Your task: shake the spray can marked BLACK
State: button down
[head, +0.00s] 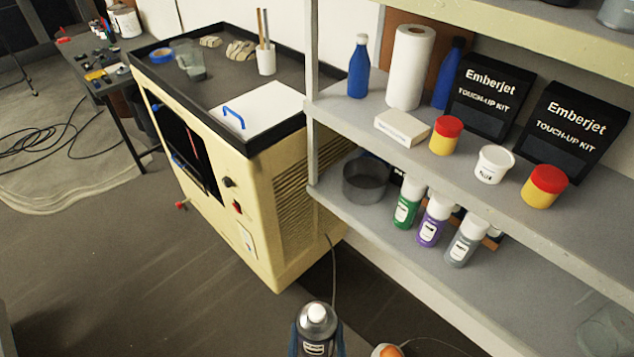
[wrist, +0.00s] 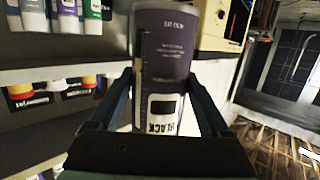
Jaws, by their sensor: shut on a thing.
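The spray can marked BLACK (wrist: 165,60) is dark with a white label and fills the middle of the wrist view. My gripper (wrist: 165,95) is shut on it, one finger on each side. In the head view the can (head: 316,325) shows at the bottom middle, its grey cap up, held between my fingers (head: 317,340) in front of the shelf and the cream cabinet. Its lower part is cut off by the frame edge there.
Green (head: 407,203), purple (head: 434,221) and grey (head: 466,243) cans stand on the lower shelf. Jars and black Emberjet boxes (head: 486,95) stand on the shelf above. A cream cabinet (head: 275,225) stands left of the shelf. The floor (head: 190,300) at lower left is clear.

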aim_at(318, 347)
notch_tip(318, 347, up, 4)
jog(key=shift+s+d, duration=0.1)
jog(key=shift+s, duration=0.05)
notch_tip(318, 347, down, 7)
jog(key=shift+r, duration=0.15)
jog(key=shift+f, duration=0.25)
jog(key=shift+r, duration=0.1)
